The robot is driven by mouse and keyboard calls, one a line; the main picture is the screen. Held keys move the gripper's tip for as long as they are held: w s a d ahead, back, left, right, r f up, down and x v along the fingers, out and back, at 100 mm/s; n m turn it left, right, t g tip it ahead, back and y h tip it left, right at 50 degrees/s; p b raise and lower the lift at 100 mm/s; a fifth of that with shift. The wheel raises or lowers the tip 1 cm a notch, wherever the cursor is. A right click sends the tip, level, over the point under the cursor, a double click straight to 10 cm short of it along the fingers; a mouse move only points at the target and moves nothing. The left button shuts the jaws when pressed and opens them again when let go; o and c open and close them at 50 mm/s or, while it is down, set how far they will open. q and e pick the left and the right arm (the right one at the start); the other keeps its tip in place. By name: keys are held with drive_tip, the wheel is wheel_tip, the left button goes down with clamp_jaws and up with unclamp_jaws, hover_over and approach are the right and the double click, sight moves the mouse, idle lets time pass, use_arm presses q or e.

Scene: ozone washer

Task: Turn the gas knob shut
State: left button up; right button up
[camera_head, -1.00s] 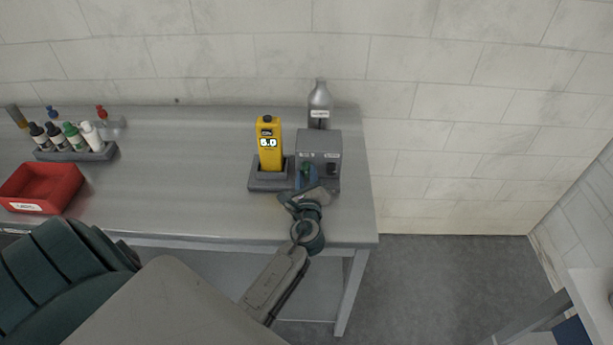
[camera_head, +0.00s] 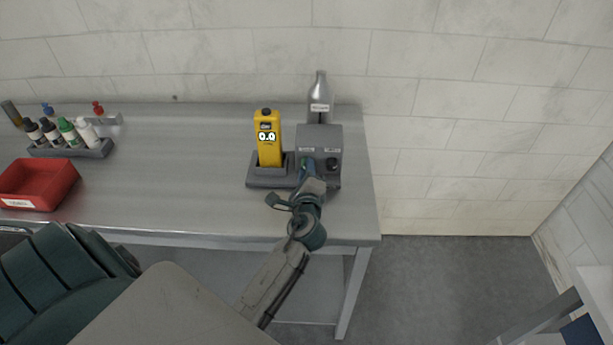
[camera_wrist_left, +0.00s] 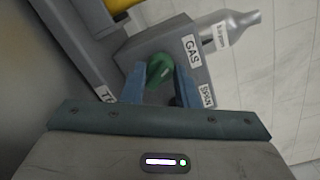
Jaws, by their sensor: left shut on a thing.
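The grey control box (camera_head: 318,140) stands near the right end of the bench. In the left wrist view its green gas knob (camera_wrist_left: 160,68) sits beside the GAS label (camera_wrist_left: 191,49). My left gripper (camera_wrist_left: 161,84) has its blue fingers on either side of the green knob and is shut on it. In the head view the same gripper (camera_head: 308,168) reaches the box's front from below, with the knob mostly hidden. My right gripper is not in view.
A yellow meter (camera_head: 268,140) stands in a dark dock (camera_head: 264,183) left of the box. A silver bottle (camera_head: 319,95) stands behind. A dark second knob (camera_head: 332,164) is on the box's right. A red tray (camera_head: 62,190) and several bottles are far left. The bench's middle is clear.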

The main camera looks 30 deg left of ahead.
use_arm(q)
drive_tip(key=n+b, duration=0.2)
drive_tip(key=n, duration=0.1)
drive_tip(key=n+b, duration=0.1)
drive_tip(key=shift+f, duration=0.25)
drive_tip(key=n+b, duration=0.2)
drive_tip(key=n, duration=0.2)
drive_tip(key=shift+s+n+h+b, duration=0.1)
drive_tip(key=shift+n+h+b, duration=0.2)
drive_tip(key=shift+b, duration=0.1)
drive_tip(key=shift+n+b, duration=0.6)
drive_tip(key=shift+n, duration=0.4)
drive_tip(key=shift+n+b, duration=0.35)
drive_tip(key=shift+n, duration=0.15)
drive_tip(key=shift+o, duration=0.2)
drive_tip(key=shift+c, duration=0.2)
drive_tip(key=o, duration=0.8)
drive_tip(key=shift+o, duration=1)
drive_tip(key=shift+r+h, duration=0.15)
drive_tip(key=shift+h, duration=0.15)
